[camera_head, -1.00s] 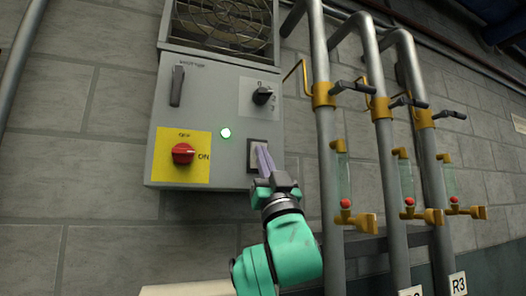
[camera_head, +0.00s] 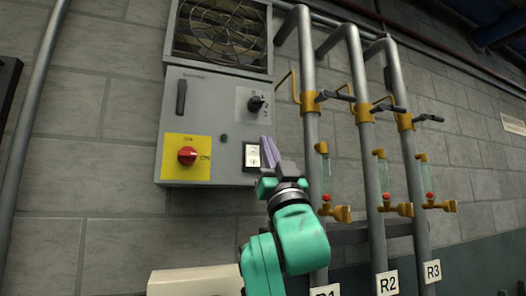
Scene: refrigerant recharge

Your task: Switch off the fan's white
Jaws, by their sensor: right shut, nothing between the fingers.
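The fan's white rocker switch (camera_head: 252,155) sits in a dark frame at the lower right of the grey control box, below the fan (camera_head: 222,30). My right gripper (camera_head: 267,143) is shut and empty, its pale purple fingertips just right of the switch, seemingly in front of the panel's right edge. Whether the fingers touch the panel cannot be told. The small indicator lamp (camera_head: 224,138) left of the switch is dark. My left gripper is not in view.
To the right stand several grey pipes (camera_head: 313,180) with yellow valves and black handles.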

